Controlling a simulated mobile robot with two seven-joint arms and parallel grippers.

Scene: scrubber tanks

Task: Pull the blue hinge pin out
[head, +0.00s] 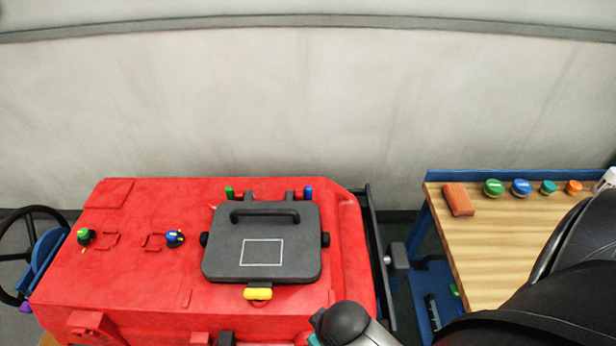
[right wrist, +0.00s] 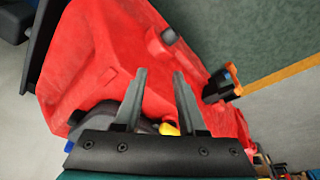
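The blue hinge pin (head: 308,192) stands upright at the right rear hinge of the dark grey lid (head: 222,263), on top of the red scrubber tank (head: 130,275). A green pin (head: 229,192) stands at the left rear hinge. A yellow latch (head: 258,294) is at the lid's front edge; it also shows in the right wrist view (right wrist: 169,129). My right gripper (right wrist: 160,73) is open and empty, its fingers apart over the red tank. A small blue spot shows at the left of that view; I cannot tell if it is the pin. My left gripper is not in view.
A wooden-topped bench (head: 480,245) stands at the right, with an orange-brown block (head: 457,199) and several coloured caps or knobs along its back. A dark frame rail (head: 376,250) runs beside the tank. Blue and green knobs sit on the tank's left part. My right arm covers the bottom right.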

